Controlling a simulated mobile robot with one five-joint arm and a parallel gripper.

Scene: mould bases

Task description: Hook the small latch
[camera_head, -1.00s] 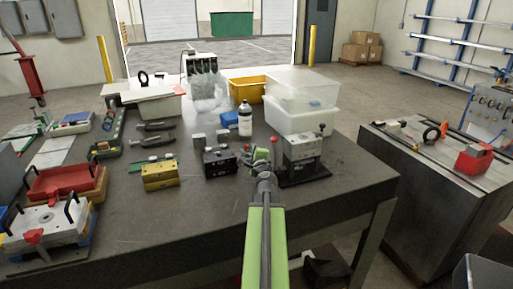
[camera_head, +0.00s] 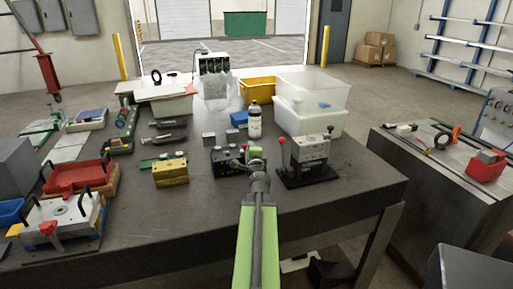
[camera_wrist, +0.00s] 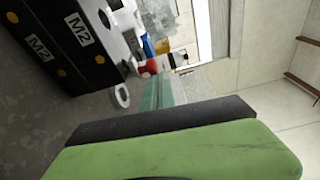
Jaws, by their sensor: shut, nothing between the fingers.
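The small latch is too small to make out in either view. A black mould block (camera_head: 228,160) stands on the bench. In the wrist view, black mould faces (camera_wrist: 88,62) with "M2" labels and orange dots fill the upper left. A grey mould (camera_head: 310,147) sits on a black stand just to the right, with a red knob and a black knob. My gripper (camera_head: 252,157) is shut and empty. In the picture it lies between the black block and the grey mould, overlapping the block's right edge; I cannot tell whether it touches.
The bench (camera_head: 200,225) is clear at the front. A yellow block (camera_head: 171,173) and a red tray (camera_head: 78,177) lie to the left. A white bottle (camera_head: 254,122) and clear plastic bins (camera_head: 312,95) stand behind. A second bench (camera_head: 440,165) is at the right.

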